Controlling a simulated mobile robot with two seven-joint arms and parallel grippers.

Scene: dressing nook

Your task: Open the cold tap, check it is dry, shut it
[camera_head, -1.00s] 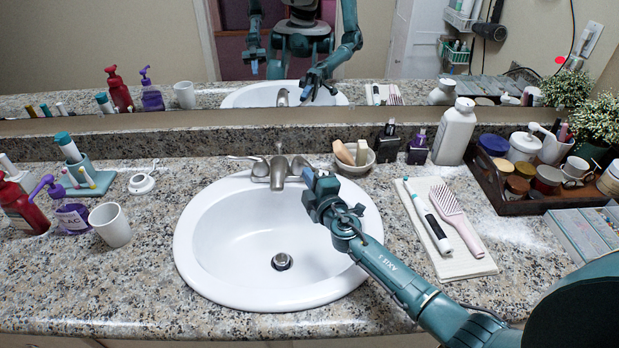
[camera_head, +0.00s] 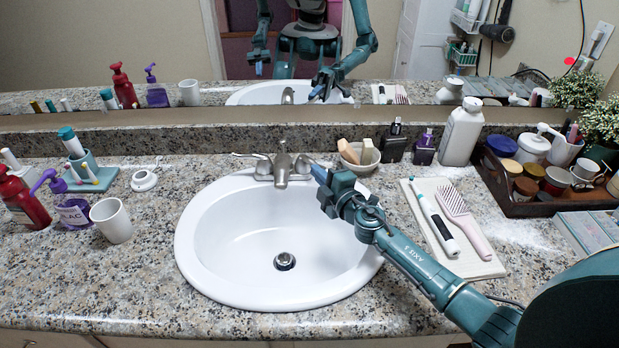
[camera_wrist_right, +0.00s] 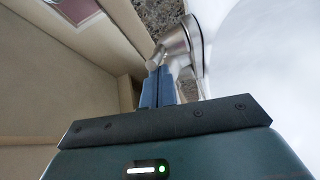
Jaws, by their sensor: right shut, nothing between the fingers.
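The metal tap (camera_head: 282,166) stands at the back rim of the white sink (camera_head: 215,275), with a lever on each side. The left lever (camera_head: 243,156) points outward to the left. The right lever (camera_head: 303,161) is partly hidden by my right gripper (camera_head: 316,170). That gripper is shut and empty, its blue fingertips close beside the right lever; I cannot tell whether they touch. In the right wrist view the shut blue fingers (camera_wrist_right: 158,87) point at the metal tap (camera_wrist_right: 183,42). No water shows in the basin. My left gripper shows only as a small mirror reflection.
A bowl with soap (camera_head: 357,162), dark bottles and a white bottle (camera_head: 461,132) stand right of the tap. A towel (camera_head: 480,268) with toothbrush and hairbrush lies right of my arm. A cup (camera_head: 112,220) and pump bottles stand left. The counter front left is clear.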

